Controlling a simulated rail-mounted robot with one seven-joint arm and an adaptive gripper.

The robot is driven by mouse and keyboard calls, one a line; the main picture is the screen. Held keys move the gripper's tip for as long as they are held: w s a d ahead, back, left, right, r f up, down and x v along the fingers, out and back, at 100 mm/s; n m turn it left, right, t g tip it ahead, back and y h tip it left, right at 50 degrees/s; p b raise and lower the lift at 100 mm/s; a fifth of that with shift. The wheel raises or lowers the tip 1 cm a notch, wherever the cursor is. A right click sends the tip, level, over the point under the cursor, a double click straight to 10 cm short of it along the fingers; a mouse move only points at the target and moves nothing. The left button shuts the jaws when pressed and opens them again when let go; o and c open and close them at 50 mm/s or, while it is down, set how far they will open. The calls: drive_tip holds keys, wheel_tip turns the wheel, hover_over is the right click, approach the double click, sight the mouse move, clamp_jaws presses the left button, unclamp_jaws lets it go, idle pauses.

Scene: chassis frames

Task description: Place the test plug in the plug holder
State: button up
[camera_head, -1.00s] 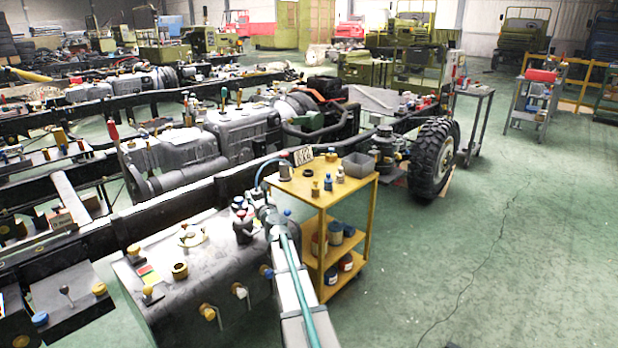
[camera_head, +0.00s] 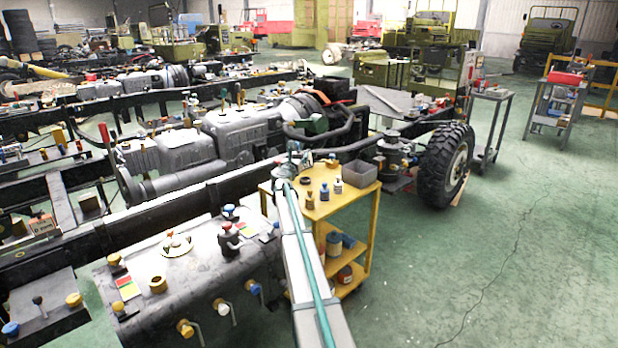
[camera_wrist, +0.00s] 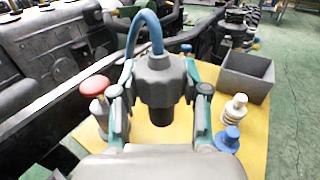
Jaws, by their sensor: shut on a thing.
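The plug's narrower black end points down over the yellow cart top and looks upright. In the head view my gripper (camera_head: 293,163) is over the cart's far left corner, and the plug is too small to make out there. I cannot clearly identify the plug holder in either current view; my arm covers part of the cart.
The yellow cart (camera_head: 327,210) carries a grey bin (camera_head: 360,173), a blue bottle (camera_head: 324,191) and other small items. In the wrist view a red-capped item (camera_wrist: 95,86) is close to the left finger. A chassis rail borders the cart's left; green floor is clear at right.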

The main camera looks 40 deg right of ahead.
drive_tip(key=w+d+f, duration=0.2)
drive_tip(key=d+f, duration=0.1)
drive_tip(key=f, duration=0.1)
drive_tip(key=w+d+f+b, duration=0.1)
drive_tip(key=w+d+f, duration=0.2)
drive_tip(key=w+d+f+b, duration=0.1)
drive_tip(key=w+d+f, duration=0.2)
drive_tip(key=f, duration=0.1)
drive_tip(key=shift+w+d+f, duration=0.2)
drive_tip(key=shift+d+f, duration=0.1)
drive_tip(key=shift+d, duration=0.05)
drive_tip(key=shift+f, duration=0.45)
drive_tip(key=shift+f+b, duration=0.1)
drive_tip(key=shift+b, duration=0.25)
drive_tip(key=o, duration=1.3)
drive_tip(key=shift+c, duration=0.2)
